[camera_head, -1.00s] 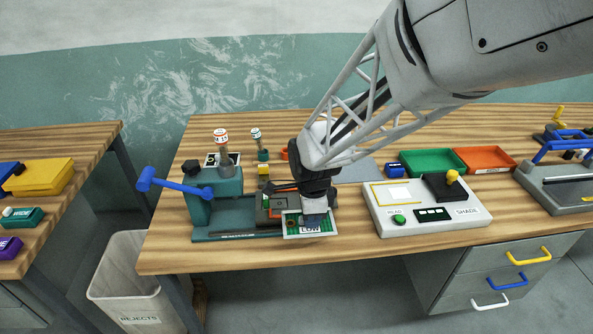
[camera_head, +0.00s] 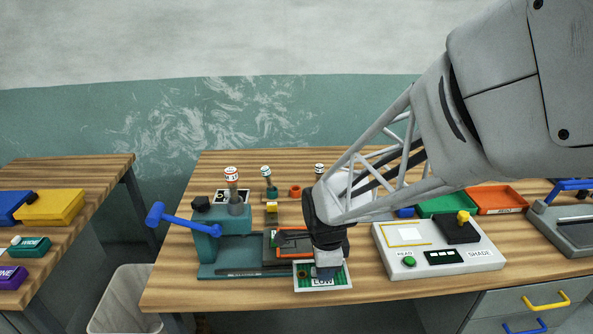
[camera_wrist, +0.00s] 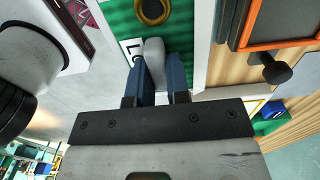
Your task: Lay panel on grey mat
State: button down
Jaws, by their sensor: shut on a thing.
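My gripper (camera_head: 328,270) is shut on the panel (camera_head: 322,283), a green sheet with a white border and a "LOW" label. In the wrist view, the blue fingers (camera_wrist: 162,75) pinch a pale tab on the panel, and a brass ring (camera_wrist: 153,10) shows in its green face. The panel is in front of the right end of the teal press, near the table's front edge. I cannot tell whether it touches the tabletop. The grey mat is hidden or nearly so behind my arm.
The teal press (camera_head: 222,250) with a blue lever (camera_head: 157,214) and orange frame (camera_head: 270,256) stands left. The shade reader (camera_head: 408,264) stands right, with green (camera_head: 447,205) and orange (camera_head: 499,199) trays behind. Clear wood lies along the front edge.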

jog(key=shift+w, duration=0.1)
jog(key=shift+w+d+r, duration=0.1)
jog(key=shift+w, duration=0.45)
jog(key=w+d, duration=0.6)
jog(key=w, duration=0.5)
jog(key=w+d, duration=0.7)
jog(key=w, duration=0.4)
jog(key=w+d, duration=0.7)
jog(key=w, duration=0.4)
jog(key=shift+r, duration=0.4)
jog(key=shift+f, duration=3.15)
jog(key=shift+f, duration=1.85)
